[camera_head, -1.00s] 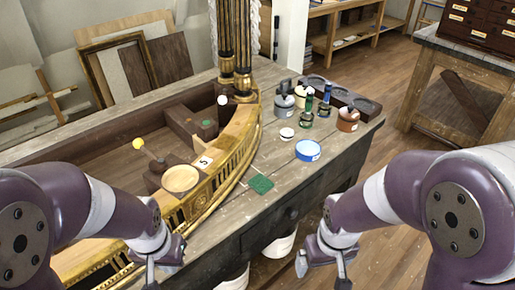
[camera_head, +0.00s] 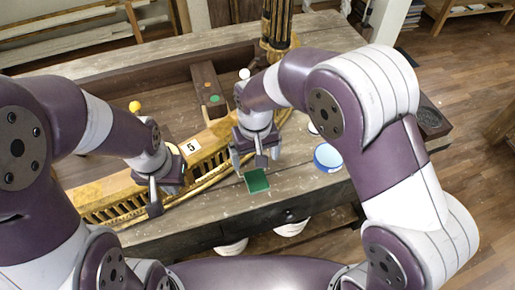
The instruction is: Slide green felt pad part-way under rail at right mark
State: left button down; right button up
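The green felt pad (camera_head: 257,181) lies flat on the console top, just in front of the gilt rail (camera_head: 207,160) and apart from it. The rail curves along the front and carries a pale card marked 5 (camera_head: 190,147). My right gripper (camera_head: 256,157) is over the top just behind the pad, its fingers spread apart with nothing seen between them; it hides part of the rail's right end. My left gripper (camera_head: 158,198) points down at the rail's left part; its finger gap is unclear. I cannot pick out the right mark.
A blue-rimmed round tub (camera_head: 327,157) stands right of the pad. A yellow ball (camera_head: 135,106) and a white ball (camera_head: 244,74) stand up behind the rail. A wooden block (camera_head: 208,90) with small coloured dots sits in the recess. The console's front edge is close in front of the pad.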

aim_at(258, 182)
jog(key=f, duration=0.3)
jog(key=f+p, duration=0.1)
jog(key=f, duration=0.3)
jog(key=f+p, duration=0.1)
jog(key=f, duration=0.3)
jog(key=shift+w+d+f, duration=0.2)
jog(key=shift+d+f, duration=0.05)
jog(key=shift+d, duration=0.1)
jog(key=shift+a+f, duration=0.1)
jog(key=shift+f, duration=0.6)
jog(key=c, duration=1.1)
